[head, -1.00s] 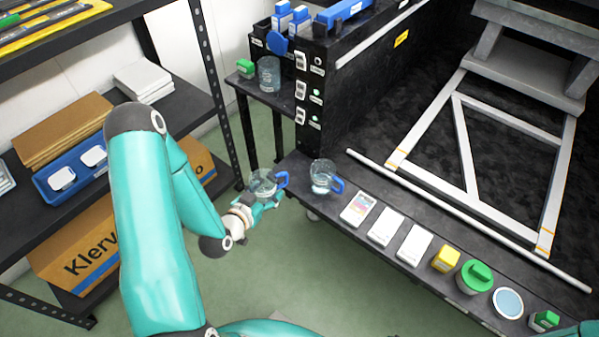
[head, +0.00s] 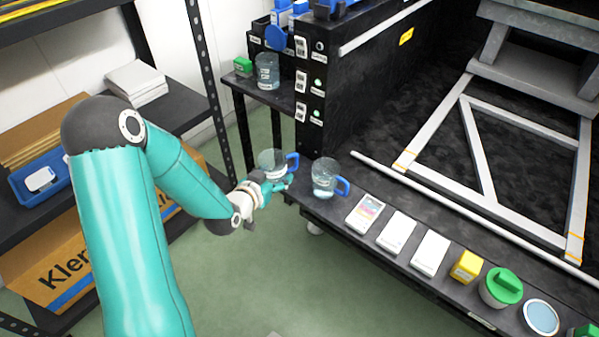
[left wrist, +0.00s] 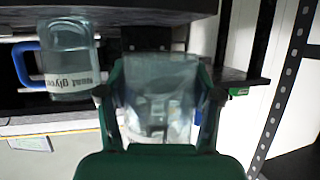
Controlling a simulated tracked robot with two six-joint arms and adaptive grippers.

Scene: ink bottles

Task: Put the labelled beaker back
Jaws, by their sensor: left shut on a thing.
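My left gripper (head: 277,184) is shut on a clear glass beaker with a blue handle (head: 271,161), holding it upright off the left end of the black bench ledge. In the left wrist view, the held beaker (left wrist: 160,85) sits between the two fingers; I cannot make out a label on it. A second clear beaker with a blue handle (head: 324,177) stands on the ledge just right of the held one. In the left wrist view a beaker with a white printed label (left wrist: 68,60) shows to the left of my fingers. My right gripper is not in view.
The ledge (head: 460,318) also carries white boxes (head: 397,231), a yellow box (head: 467,265) and a green-lidded jar (head: 500,287). Another glass beaker (head: 267,72) and a green box (head: 243,66) stand on the small side table (head: 285,98). A shelf (head: 185,108) is at the left.

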